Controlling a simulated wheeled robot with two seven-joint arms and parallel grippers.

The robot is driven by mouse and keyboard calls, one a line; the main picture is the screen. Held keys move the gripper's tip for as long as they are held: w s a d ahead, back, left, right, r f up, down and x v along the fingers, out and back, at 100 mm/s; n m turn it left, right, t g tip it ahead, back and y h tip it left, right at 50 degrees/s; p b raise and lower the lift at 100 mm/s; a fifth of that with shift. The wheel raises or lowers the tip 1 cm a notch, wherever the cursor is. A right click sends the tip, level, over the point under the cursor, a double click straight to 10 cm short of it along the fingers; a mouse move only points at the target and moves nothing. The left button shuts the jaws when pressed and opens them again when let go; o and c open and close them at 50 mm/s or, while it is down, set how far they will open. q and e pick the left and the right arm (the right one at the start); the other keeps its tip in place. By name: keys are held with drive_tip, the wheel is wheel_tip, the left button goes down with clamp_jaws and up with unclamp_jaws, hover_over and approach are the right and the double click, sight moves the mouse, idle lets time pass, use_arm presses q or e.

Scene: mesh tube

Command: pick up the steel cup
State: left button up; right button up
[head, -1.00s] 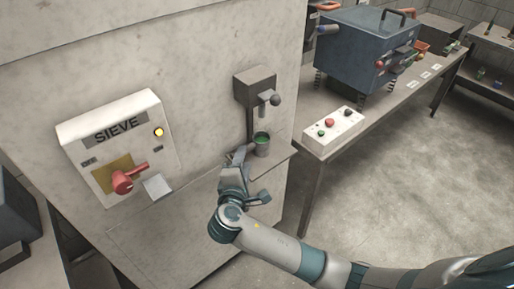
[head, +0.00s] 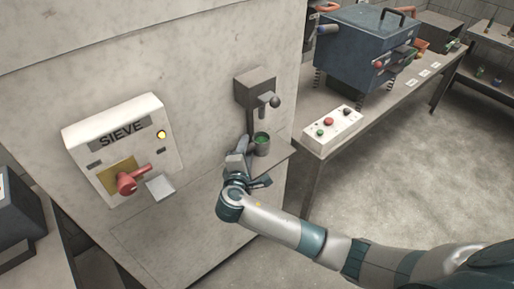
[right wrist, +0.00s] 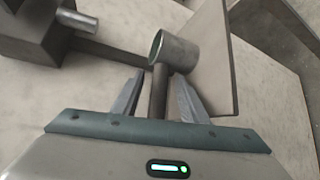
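The steel cup (head: 262,146) stands upright on a small shelf under a spout, and its inside looks green. In the right wrist view the cup (right wrist: 180,52) lies just beyond the fingertips, with its mouth toward the left of the picture. A grey bar (right wrist: 158,92), which looks like the cup's handle, runs from the cup down between the fingers. My right gripper (head: 243,152) is close beside the cup, on its left in the head view. In the right wrist view the gripper (right wrist: 157,88) is open, its fingers apart on either side of the bar. My left gripper is out of view.
The spout unit (head: 258,92) hangs on the wall above the cup. The shelf (head: 279,156) is narrow. A SIEVE panel (head: 123,150) with a red lever is to the left. A button box (head: 332,130) and a blue machine (head: 365,50) stand on the bench to the right.

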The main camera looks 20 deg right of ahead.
idle(0.3)
clamp_jaws()
drive_tip(key=shift+r, duration=0.35)
drive_tip(key=shift+r+b, duration=0.7)
drive_tip(key=shift+r, duration=1.05)
drive_tip(key=shift+s+d+r, duration=0.35)
drive_tip(key=shift+s+d, duration=0.15)
drive_tip(key=shift+s, duration=0.05)
drive_tip(key=s+d+r+b, duration=0.2)
drive_tip(key=s+d+r, duration=0.4)
drive_tip(key=s, duration=0.1)
drive_tip(key=shift+s+d, duration=0.3)
drive_tip(key=shift+d, duration=0.05)
drive_tip(key=shift+r, duration=0.1)
